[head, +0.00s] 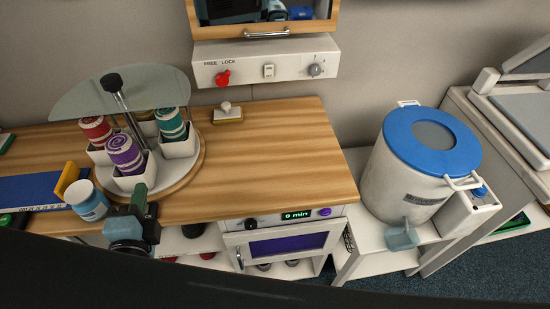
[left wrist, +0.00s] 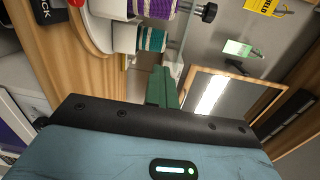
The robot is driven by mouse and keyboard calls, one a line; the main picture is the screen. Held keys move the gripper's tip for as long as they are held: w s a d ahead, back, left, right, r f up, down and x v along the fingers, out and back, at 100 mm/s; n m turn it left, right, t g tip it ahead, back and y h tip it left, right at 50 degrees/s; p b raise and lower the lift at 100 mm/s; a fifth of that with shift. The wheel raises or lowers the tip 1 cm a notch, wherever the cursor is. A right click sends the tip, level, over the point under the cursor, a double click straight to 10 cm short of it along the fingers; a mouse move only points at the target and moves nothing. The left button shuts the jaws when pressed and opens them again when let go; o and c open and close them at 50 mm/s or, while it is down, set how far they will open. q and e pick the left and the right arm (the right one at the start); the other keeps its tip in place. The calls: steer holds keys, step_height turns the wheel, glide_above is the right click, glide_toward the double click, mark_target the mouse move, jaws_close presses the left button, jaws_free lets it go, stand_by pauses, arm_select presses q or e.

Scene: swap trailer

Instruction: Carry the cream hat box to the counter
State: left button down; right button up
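I cannot make out a cream hat box in either view. The wooden counter (head: 270,165) runs across the left and middle of the head view. My left gripper (head: 146,198), with dark green fingers and a teal body, is at the counter's front edge, just in front of the round carousel. In the left wrist view its green fingers (left wrist: 162,85) stand close together at the middle, with nothing seen between them. My right gripper is in neither view.
The carousel (head: 187,181) holds several coloured spools in white cups under a glass shade. A large cream drum with a blue lid (head: 400,150) stands right of the counter. The counter's right part is clear.

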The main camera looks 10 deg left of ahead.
arm_select(q)
steer(key=shift+s, duration=0.1)
steer(key=shift+f, duration=0.1)
stand_by(0.6)
steer(key=s+d+f+n+g+h, duration=0.2)
steer(key=s+d+f+n, duration=0.1)
steer(key=f, duration=0.6)
steer(key=s+d+f+n+g+h, duration=0.3)
steer(key=s+f+n, duration=0.1)
steer(key=f, duration=0.6)
steer(key=s+d+f+n+g+h, duration=0.2)
steer(key=f+n, duration=0.4)
steer(key=f, duration=0.4)
steer(key=shift+s+d+f, duration=0.25)
steer(key=shift+s+d, duration=0.5)
steer(key=shift+s, duration=0.15)
steer(key=c, duration=1.8)
jaws_free()
